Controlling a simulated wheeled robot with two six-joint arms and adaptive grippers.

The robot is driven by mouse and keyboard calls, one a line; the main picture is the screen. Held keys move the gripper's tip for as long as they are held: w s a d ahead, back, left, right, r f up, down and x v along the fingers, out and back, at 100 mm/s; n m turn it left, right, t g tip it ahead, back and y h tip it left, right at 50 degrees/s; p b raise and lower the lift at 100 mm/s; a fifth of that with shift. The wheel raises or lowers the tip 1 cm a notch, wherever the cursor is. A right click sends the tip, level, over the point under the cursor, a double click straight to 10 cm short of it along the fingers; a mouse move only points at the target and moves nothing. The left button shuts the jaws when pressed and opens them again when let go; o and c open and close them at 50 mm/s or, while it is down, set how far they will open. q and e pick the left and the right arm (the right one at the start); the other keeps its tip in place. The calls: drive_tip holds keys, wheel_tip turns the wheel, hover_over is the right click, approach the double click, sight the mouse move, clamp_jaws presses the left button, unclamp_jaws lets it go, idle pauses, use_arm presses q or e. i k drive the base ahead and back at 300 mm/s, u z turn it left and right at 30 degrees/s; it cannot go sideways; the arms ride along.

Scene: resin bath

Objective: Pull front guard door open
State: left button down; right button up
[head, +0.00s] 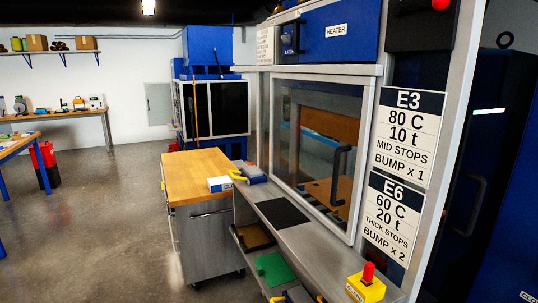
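The front guard door (300,120) is a clear panel in a light metal frame on the machine at the right of the head view. A black vertical bar handle (341,175) is on its right side. The door looks shut, with its panel filling the frame. Orange-brown and blue parts show through it. Neither of my grippers is in the head view, so their distance from the handle does not show.
A grey ledge (315,240) runs below the door, bearing a black pad (282,212) and a yellow box (366,287) with a red knob. A wood-topped cabinet (195,172) stands left of the machine. Open floor (95,215) lies further left.

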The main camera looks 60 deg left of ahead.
sight(369, 82)
drive_tip(key=u, duration=1.5)
drive_tip(key=i, duration=0.85)
drive_tip(key=u, duration=0.35)
drive_tip(key=k, duration=1.2)
drive_tip(key=z, duration=0.1)
drive_tip(key=i, duration=0.8)
drive_tip(key=z, duration=0.55)
